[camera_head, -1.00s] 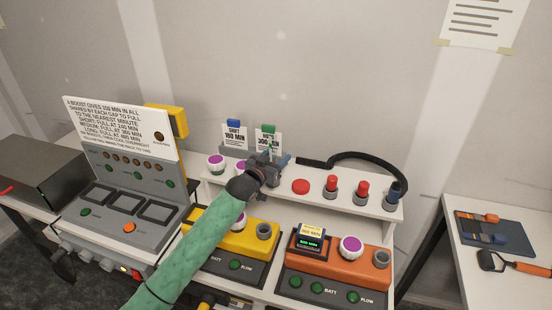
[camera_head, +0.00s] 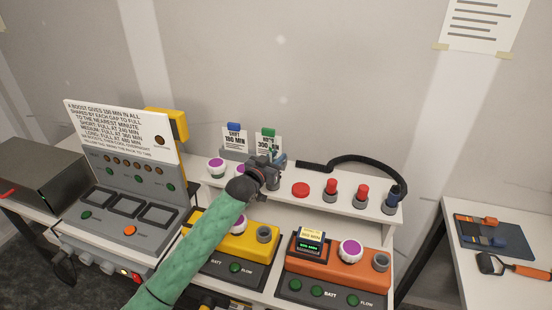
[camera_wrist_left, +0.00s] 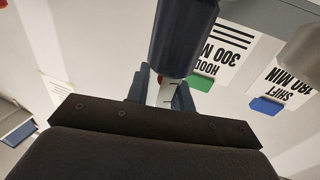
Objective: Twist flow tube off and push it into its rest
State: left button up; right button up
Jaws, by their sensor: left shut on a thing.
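My left gripper (camera_head: 272,167) is over the back shelf, at the end of my green-sleeved arm. In the left wrist view its fingers (camera_wrist_left: 162,92) are shut on a slim pale tube with a dark blue cylindrical body (camera_wrist_left: 187,38), which looks like the flow tube. In the head view the gripper hides most of this tube. Whether its foot touches the shelf cannot be told. The tube's rest cannot be made out clearly. My right gripper is not in view.
The white shelf (camera_head: 320,208) carries purple-topped knobs left of the gripper, and a red disc (camera_head: 300,190) and red-topped plugs right of it. A black hose (camera_head: 365,157) arches behind. Yellow (camera_head: 237,243) and orange (camera_head: 335,265) units stand in front. Two cards stand behind the gripper.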

pick_arm(q)
jog(key=shift+f, duration=0.4)
dwell(0.3)
jog(key=o, duration=1)
jog(key=shift+c, duration=0.2)
jog(key=shift+r, duration=0.1)
